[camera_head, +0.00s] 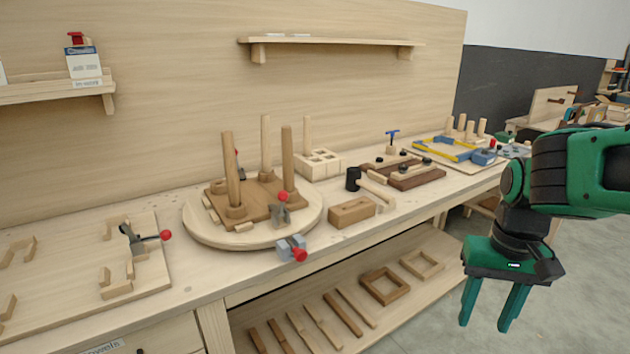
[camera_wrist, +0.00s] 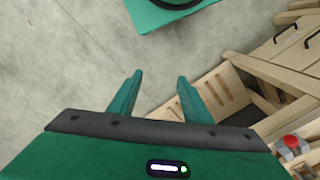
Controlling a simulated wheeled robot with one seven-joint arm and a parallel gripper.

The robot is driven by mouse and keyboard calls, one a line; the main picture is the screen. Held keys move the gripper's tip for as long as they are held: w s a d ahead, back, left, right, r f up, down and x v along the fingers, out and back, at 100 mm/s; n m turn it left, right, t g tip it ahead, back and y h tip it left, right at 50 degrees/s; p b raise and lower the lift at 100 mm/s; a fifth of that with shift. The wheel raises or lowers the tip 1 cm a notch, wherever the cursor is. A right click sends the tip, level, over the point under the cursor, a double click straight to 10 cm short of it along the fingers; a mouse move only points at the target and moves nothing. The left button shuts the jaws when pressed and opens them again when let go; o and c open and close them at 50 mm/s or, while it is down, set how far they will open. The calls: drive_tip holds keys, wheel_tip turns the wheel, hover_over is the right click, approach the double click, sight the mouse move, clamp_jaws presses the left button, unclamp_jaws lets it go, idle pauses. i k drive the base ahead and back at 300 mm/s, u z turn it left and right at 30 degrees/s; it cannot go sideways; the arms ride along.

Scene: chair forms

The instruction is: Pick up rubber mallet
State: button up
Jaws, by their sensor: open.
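The rubber mallet (camera_head: 353,179) has a black head and a light wooden handle. It lies on the workbench (camera_head: 245,262), right of the round turntable board (camera_head: 210,236), with its handle running toward the front right. A wooden block (camera_head: 351,212) is just in front of it. My gripper (camera_head: 488,316) is open and empty, pointing down in front of the bench over the floor, well to the right of the mallet and lower than it. In the wrist view my gripper's two fingers (camera_wrist: 155,97) are apart with nothing between them. I cannot make out the mallet there.
The lower shelf (camera_head: 290,316) holds wooden strips and frames. Open floor lies right of the bench.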

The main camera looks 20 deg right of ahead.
sight(353, 182)
drive_tip(key=k, duration=0.65)
drive_tip(key=z, duration=0.4)
drive_tip(key=i, duration=0.6)
drive_tip(key=z, duration=0.6)
drive_tip(key=i, duration=0.8)
drive_tip(key=u, duration=0.45)
drive_tip(key=i, duration=0.65)
drive_tip(key=u, duration=0.5)
